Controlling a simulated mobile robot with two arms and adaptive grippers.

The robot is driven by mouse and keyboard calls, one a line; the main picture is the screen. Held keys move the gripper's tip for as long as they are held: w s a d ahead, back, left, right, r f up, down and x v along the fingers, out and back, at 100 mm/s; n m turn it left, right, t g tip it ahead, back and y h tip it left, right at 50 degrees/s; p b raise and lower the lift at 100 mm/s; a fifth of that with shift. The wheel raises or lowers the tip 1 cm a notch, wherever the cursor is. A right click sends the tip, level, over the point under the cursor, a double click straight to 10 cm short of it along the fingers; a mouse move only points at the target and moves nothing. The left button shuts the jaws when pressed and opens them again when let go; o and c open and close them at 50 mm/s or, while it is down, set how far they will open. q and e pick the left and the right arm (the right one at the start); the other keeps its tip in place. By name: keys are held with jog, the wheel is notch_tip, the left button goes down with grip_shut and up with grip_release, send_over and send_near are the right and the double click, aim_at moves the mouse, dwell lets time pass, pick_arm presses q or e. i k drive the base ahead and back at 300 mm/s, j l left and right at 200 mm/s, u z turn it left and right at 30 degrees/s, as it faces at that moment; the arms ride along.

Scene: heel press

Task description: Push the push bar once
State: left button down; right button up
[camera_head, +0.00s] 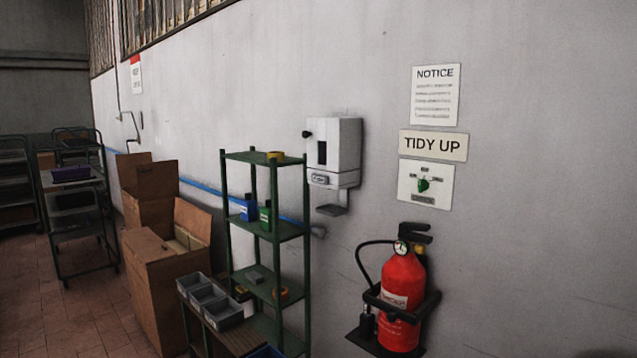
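A white dispenser (344,146) is fixed to the grey wall, right of the green shelf. It has a dark window, a black knob on its upper left side and a front bar (332,180) with a small label across its lower part. The label is too small to read surely; this looks like the push bar. A grey drip tray (332,209) sticks out below it. Neither of my grippers is clearly in view, and nothing touches the dispenser.
A green shelf (284,231) with small boxes and tape stands left of the dispenser. A red fire extinguisher (401,290) hangs on a black bracket below right. Cardboard boxes (165,290) and carts stand left. Signs (433,146) hang on the wall.

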aim_at(316, 178)
jog(key=i+j, duration=0.35)
jog(key=i+j+z, duration=0.15)
jog(key=i+j, duration=0.55)
jog(key=j, duration=0.2)
jog(key=i+j+z, duration=0.15)
jog(key=i+j, duration=0.5)
jog(key=j, duration=0.3)
jog(key=z, duration=0.05)
